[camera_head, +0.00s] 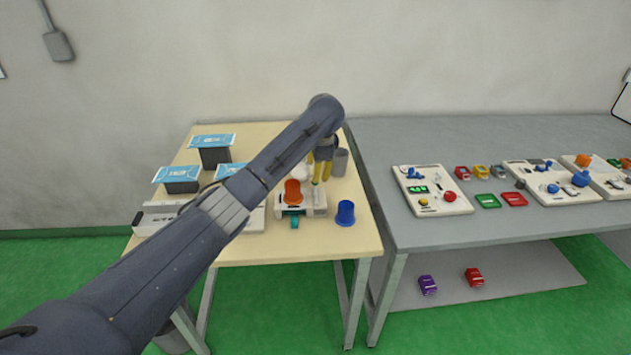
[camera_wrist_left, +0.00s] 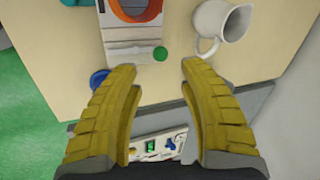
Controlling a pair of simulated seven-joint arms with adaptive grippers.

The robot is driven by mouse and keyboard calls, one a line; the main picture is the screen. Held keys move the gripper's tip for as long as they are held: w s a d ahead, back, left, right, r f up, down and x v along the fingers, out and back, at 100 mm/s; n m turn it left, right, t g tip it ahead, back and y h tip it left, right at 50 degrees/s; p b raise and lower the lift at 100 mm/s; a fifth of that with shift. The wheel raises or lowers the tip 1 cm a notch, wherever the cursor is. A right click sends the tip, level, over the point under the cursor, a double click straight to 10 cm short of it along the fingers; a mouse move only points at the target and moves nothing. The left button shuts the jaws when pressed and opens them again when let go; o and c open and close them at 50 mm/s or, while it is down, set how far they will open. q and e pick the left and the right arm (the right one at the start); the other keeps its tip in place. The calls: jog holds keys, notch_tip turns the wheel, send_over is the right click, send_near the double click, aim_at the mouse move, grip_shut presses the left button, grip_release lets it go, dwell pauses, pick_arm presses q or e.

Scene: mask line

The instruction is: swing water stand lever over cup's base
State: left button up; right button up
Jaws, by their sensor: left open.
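The water stand is a white unit (camera_head: 314,204) on the wooden table, with an orange cup (camera_head: 292,190) on it. In the left wrist view the stand's white body (camera_wrist_left: 120,34) shows at the top, with an orange ring (camera_wrist_left: 128,12). A green round knob (camera_wrist_left: 160,53) sits at the stand's edge; it looks like the lever's end, but I cannot tell for sure. My left gripper (camera_head: 321,175) has yellow fingers pointing down beside the stand. Its fingers (camera_wrist_left: 160,66) are apart with nothing between them, and the knob shows just past the fingertips. My right gripper is out of view.
A white pitcher (camera_wrist_left: 222,22) stands close beside the stand. A blue cup (camera_head: 345,213) stands to its right, partly hidden by a finger in the wrist view. Blue-topped boxes (camera_head: 182,174) are left; the grey table (camera_head: 440,150) holds button boards.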

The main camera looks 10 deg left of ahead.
aim_at(316, 191)
pick_arm(q)
jog(key=shift+x, duration=3.5)
grip_shut()
